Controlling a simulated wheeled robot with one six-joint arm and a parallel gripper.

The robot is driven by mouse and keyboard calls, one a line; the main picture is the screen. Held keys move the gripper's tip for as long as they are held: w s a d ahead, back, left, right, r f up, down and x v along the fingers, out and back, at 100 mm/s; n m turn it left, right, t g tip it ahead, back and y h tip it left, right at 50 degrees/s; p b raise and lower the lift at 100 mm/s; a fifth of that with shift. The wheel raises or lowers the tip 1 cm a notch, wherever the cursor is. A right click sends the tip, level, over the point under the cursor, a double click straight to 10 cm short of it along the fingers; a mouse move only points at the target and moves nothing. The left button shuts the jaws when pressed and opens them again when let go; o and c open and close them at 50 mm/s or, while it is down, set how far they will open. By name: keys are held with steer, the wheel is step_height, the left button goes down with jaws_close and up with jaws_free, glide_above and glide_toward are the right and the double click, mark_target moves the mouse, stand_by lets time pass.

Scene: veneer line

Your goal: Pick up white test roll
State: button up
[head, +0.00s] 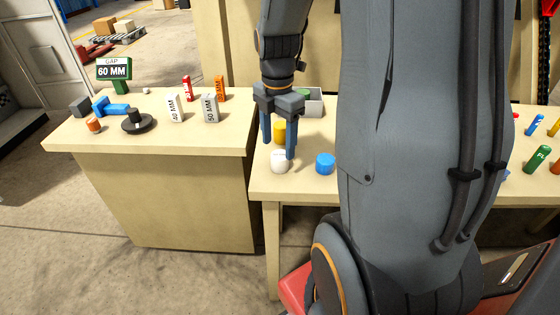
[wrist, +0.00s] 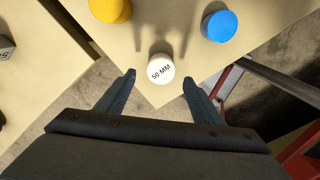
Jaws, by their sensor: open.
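The white test roll (head: 280,162) stands near the front left corner of the right-hand table. In the wrist view the white roll (wrist: 160,69) shows its round top, marked "50 MM". My gripper (head: 278,146) is open and empty, with blue fingers pointing down above and close to the roll. In the wrist view the gripper (wrist: 158,82) has its two fingers spread wide, with the roll centred just beyond the tips. The roll appears apart from both fingers.
A yellow roll (head: 280,132) and a blue roll (head: 325,164) stand near the white one. A grey bin (head: 315,104) is behind. The left counter (head: 190,140) carries marked blocks, a black disc and a "GAP 60 MM" sign (head: 114,69). The table edge (wrist: 120,73) is close to the white roll.

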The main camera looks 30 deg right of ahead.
mark_target(280, 155)
steer(key=shift+d+f+p, duration=0.15)
steer(key=shift+f+p, duration=0.25)
steer(key=shift+f, duration=1.2)
steer(key=shift+d+f+p, duration=0.1)
steer(key=shift+f+p, duration=0.3)
steer(key=shift+f, duration=1.15)
steer(key=shift+c, duration=0.4)
steer(key=c, duration=1.3)
steer(key=shift+r, duration=0.1)
